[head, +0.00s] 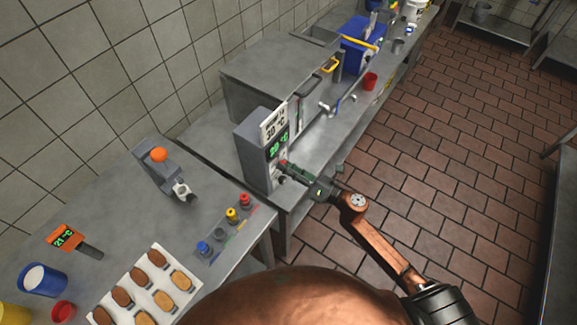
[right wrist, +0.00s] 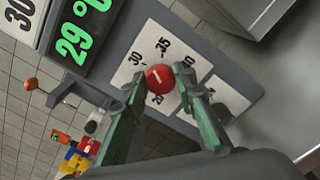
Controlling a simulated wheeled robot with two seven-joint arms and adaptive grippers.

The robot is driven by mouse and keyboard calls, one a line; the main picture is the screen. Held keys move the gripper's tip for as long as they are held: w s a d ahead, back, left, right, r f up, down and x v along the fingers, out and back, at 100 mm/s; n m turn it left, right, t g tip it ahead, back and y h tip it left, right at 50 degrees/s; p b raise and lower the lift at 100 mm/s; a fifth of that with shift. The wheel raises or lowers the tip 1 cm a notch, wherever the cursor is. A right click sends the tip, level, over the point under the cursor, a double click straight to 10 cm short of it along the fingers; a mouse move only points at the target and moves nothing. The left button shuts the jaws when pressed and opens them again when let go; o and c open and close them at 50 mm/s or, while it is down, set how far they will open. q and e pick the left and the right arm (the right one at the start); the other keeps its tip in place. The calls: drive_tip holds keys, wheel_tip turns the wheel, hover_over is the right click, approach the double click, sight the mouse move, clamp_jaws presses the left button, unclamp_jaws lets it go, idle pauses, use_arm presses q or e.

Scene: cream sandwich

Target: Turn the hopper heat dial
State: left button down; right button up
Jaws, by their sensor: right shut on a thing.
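The hopper control box (head: 252,157) stands on the steel counter, with a white sign (head: 273,123) reading 30 °C above a green display that reads about 29 °C. In the right wrist view the green display (right wrist: 83,28) reads 29. The red heat dial (right wrist: 160,77) has a white pointer mark and sits on a white scale plate, with 30 and 35 legible. My right gripper (right wrist: 160,82) is shut on the dial, one green finger on each side. In the head view my right gripper (head: 284,165) reaches the box's front face from the right. My left gripper is not in view.
A grey device with an orange ball (head: 159,155) stands on the near table. Red, yellow and blue knobs (head: 232,214) line that table's edge. A tray (head: 158,252) of cookies lies in front. A red cup (head: 370,81) stands on the far counter. The tiled floor at right is clear.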

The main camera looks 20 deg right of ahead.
drive_tip(key=shift+w+d+r+m+p, duration=0.1)
drive_tip(key=shift+m+p, duration=0.7)
drive_tip(key=shift+m, duration=0.7)
drive_tip(key=shift+w+d+r+m+p, duration=0.1)
drive_tip(key=shift+m+p, duration=0.7)
drive_tip(key=shift+m, duration=0.7)
drive_tip(key=shift+f, duration=0.1)
drive_tip(key=o, duration=1.2)
drive_tip(key=shift+a+f, duration=0.1)
drive_tip(key=shift+c, duration=0.2)
drive_tip(key=shift+s, duration=0.1)
